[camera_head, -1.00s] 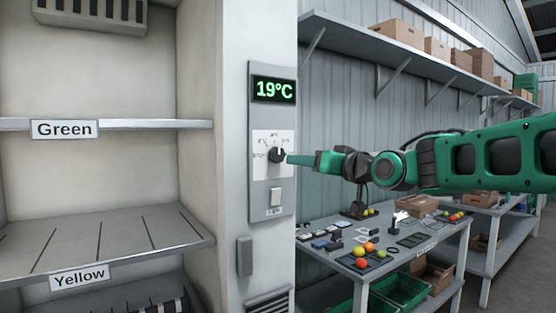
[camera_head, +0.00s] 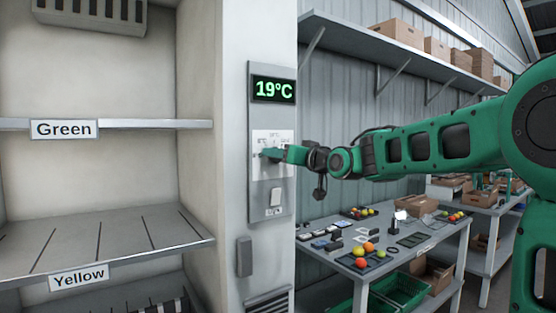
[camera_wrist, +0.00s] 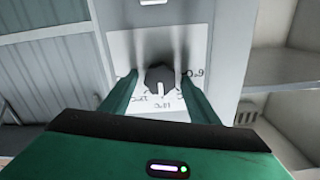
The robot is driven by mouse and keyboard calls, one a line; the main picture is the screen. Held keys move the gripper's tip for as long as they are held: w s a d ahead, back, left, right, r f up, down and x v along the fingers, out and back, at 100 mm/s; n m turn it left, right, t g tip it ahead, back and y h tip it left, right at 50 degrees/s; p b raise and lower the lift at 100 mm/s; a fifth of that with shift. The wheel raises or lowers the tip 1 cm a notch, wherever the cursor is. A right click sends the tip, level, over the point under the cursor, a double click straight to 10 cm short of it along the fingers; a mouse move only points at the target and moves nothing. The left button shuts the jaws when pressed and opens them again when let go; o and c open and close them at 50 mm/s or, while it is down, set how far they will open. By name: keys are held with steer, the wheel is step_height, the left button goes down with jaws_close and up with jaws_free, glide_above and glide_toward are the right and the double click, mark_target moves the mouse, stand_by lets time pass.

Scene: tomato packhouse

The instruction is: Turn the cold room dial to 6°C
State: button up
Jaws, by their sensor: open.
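The dial's black knob (camera_wrist: 160,80) sits on a white scale plate (camera_wrist: 143,45) in the wrist view, where the plate's labels look upside down. The knob's white mark points down in that view, toward a label near the bottom; a label that may read 6°C is at the right. My gripper (camera_head: 270,153) is open at the dial, its green fingers (camera_wrist: 160,88) on either side of the knob. I cannot tell whether they touch it. In the head view the fingers hide the knob. The display (camera_head: 273,89) above reads 19°C.
A light switch-like rocker (camera_head: 276,198) is below the dial on the grey panel (camera_head: 257,208). Shelves labelled Green (camera_head: 63,129) and Yellow (camera_head: 79,278) are to the left. A table (camera_head: 350,232) with tomatoes and small items stands to the right, below my arm.

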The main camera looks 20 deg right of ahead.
steer(key=c, duration=1)
steer(key=shift+s+a+f+n, duration=0.1)
steer(key=shift+n, duration=2.85)
steer(key=shift+w+a+f+n, duration=0.1)
steer(key=shift+f+n, duration=0.05)
steer(key=shift+n, duration=2.85)
steer(key=shift+s+a+f+n, duration=0.1)
steer(key=shift+n, duration=2.85)
steer(key=shift+c, duration=0.2)
steer(key=o, duration=1)
steer(key=shift+o, duration=0.2)
